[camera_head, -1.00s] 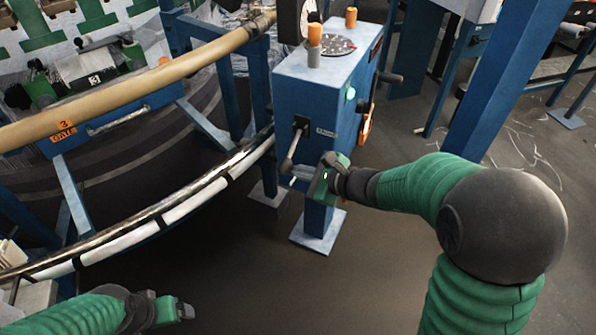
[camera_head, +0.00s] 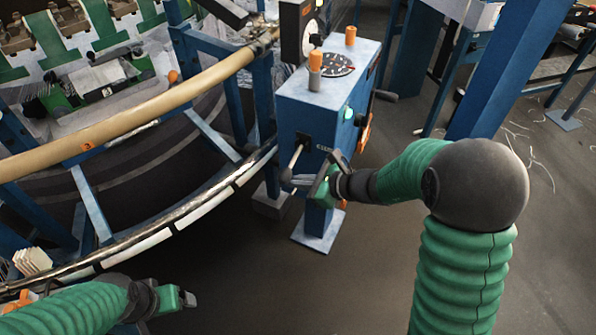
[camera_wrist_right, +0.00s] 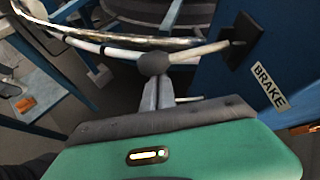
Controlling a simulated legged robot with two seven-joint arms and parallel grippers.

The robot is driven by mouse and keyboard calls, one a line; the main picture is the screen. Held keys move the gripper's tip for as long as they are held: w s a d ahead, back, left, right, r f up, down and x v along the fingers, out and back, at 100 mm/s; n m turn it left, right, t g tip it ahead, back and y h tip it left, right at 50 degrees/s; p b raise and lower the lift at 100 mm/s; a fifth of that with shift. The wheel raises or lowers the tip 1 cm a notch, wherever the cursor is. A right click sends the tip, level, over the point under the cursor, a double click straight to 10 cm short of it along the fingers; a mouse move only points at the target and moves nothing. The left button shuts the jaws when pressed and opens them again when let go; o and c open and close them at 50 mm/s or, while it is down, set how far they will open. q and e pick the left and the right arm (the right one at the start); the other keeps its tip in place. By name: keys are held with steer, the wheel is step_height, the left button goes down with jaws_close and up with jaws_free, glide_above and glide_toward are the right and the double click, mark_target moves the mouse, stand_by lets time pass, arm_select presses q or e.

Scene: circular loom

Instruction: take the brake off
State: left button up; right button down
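The brake lever (camera_head: 295,158) sticks out of a black slot plate on the blue control box (camera_head: 318,110). In the right wrist view, the lever (camera_wrist_right: 203,50) ends in a dark round knob (camera_wrist_right: 153,63), and a BRAKE label (camera_wrist_right: 269,86) is beside the plate. My right gripper (camera_head: 294,182) is at the knob end. Its fingers (camera_wrist_right: 159,84) look close together, with their tips just at or under the knob; I cannot tell whether they touch it. My left gripper (camera_head: 190,299) is low at the left, away from the box; its finger gap is unclear.
A tan hoop (camera_head: 130,118) and a shiny lower ring (camera_head: 190,208) curve in from the left towards the box. Orange-topped posts (camera_head: 315,68) and a dial (camera_head: 337,65) are on top of the box. A blue post (camera_head: 500,75) stands to the right. Floor in front is clear.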

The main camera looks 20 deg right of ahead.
step_height(320, 180, up, 8)
steer(key=m+g+y+p, duration=0.2)
steer(key=m+y+p, duration=0.1)
steer(key=p, duration=1.3)
steer(key=shift+f+m+g+p, duration=0.15)
steer(key=shift+m+g+p, duration=0.2)
steer(key=shift+m, duration=0.25)
steer(key=shift+w+d, duration=0.1)
steer(key=shift+w, duration=0.05)
